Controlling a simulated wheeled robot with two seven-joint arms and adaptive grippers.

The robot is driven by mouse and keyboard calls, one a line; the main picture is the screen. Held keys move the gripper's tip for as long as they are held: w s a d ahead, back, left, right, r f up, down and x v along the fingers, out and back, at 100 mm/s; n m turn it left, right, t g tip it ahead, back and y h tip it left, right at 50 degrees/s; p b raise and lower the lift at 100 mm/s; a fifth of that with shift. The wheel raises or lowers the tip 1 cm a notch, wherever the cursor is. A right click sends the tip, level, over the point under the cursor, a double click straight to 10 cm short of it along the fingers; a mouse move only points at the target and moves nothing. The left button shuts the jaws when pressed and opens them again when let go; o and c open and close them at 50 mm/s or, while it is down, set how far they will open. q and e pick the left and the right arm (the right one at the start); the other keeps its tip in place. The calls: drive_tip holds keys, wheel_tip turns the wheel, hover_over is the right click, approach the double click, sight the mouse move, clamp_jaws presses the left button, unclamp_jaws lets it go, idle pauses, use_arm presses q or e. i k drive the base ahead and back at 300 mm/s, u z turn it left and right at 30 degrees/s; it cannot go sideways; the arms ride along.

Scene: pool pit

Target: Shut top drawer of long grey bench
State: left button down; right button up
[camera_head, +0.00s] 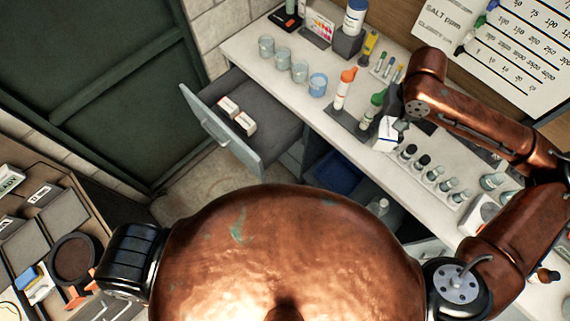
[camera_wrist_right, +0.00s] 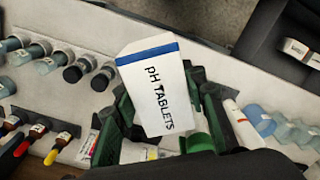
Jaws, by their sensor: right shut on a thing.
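The long grey bench (camera_head: 240,42) runs from the upper left to the right in the head view. Its top drawer (camera_head: 262,152) is pulled open at the bench's left end, with a bar handle (camera_head: 212,130) on its front. My right gripper (camera_head: 393,122) is shut on a white pH tablets box (camera_head: 386,135), above the bench top and to the right of the drawer. The box also shows between the fingers in the right wrist view (camera_wrist_right: 155,90). My left gripper is out of view.
Glass cups (camera_head: 282,58), an orange-capped bottle (camera_head: 342,90), a green-capped bottle (camera_head: 371,110) and rows of vials (camera_head: 432,174) stand on the bench. A green door (camera_head: 100,85) is at left. A side unit (camera_head: 45,215) holds trays. Floor (camera_head: 205,190) shows before the drawer.

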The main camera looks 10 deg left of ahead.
sight(279, 128)
drive_tip(key=z, duration=0.5)
drive_tip(key=k, duration=1.05)
drive_tip(key=u, duration=1.1)
drive_tip(key=i, duration=0.5)
drive_tip(key=u, duration=0.05)
